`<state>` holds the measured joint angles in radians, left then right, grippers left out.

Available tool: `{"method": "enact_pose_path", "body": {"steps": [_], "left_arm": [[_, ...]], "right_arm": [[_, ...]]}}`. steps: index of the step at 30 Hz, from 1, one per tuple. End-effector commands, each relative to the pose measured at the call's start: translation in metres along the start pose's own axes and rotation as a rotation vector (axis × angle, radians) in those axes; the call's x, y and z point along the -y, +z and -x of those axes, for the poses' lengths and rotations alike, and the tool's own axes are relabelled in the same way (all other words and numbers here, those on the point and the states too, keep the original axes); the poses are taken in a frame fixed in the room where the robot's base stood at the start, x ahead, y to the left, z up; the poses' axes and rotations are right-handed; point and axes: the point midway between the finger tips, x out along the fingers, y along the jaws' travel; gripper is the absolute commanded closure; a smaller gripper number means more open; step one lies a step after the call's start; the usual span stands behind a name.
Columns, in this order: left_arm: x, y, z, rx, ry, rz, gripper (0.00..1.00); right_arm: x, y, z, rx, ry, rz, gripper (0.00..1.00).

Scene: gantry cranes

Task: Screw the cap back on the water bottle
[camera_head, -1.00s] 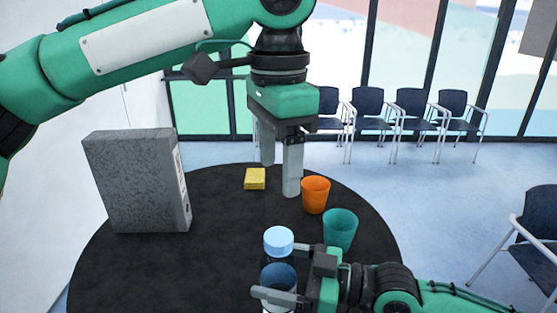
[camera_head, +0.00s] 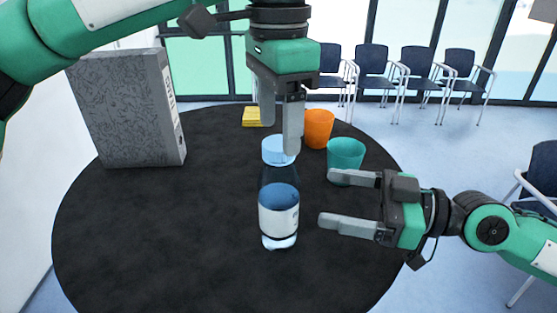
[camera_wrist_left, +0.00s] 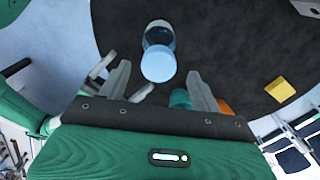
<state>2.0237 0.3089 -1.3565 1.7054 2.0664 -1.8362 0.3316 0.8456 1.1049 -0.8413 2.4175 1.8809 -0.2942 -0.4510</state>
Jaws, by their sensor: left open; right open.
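The water bottle (camera_head: 279,208) stands upright on the round black table, with a white label and blue water inside. The light blue cap (camera_head: 278,150) sits on its top; I cannot tell how tight it is. My left gripper (camera_head: 279,138) points down, open, its fingers at the cap's height in the head view. In the left wrist view the cap (camera_wrist_left: 158,63) lies ahead of the two open fingers, with nothing between them. My right gripper (camera_head: 336,200) is open and empty, to the right of the bottle and apart from it, fingers pointing left.
The black table (camera_head: 150,245) is clear at the left and front. A grey binder (camera_head: 125,110) stands at the back left. A yellow block (camera_head: 252,117), an orange cup (camera_head: 318,129) and a teal cup (camera_head: 346,160) stand behind the bottle. Blue chairs (camera_head: 375,70) line the glass wall.

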Motion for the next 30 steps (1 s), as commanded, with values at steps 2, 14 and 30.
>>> {"method": "enact_pose_path", "body": {"steps": [2, 14, 30], "left_arm": [[0.000, 0.000, -0.016, 0.000, 0.000, 0.000, 0.35], [0.000, 0.000, -0.035, 0.000, 0.000, 0.000, 0.35], [0.000, 0.000, -0.028, 0.000, 0.000, 0.000, 0.35]], "right_arm": [[0.000, 0.007, 0.010, 0.000, 0.001, 0.000, 0.19], [0.001, 0.002, 0.037, 0.000, -0.001, 0.001, 0.19], [0.001, -0.007, 0.040, 0.000, -0.002, 0.001, 0.19]]}}
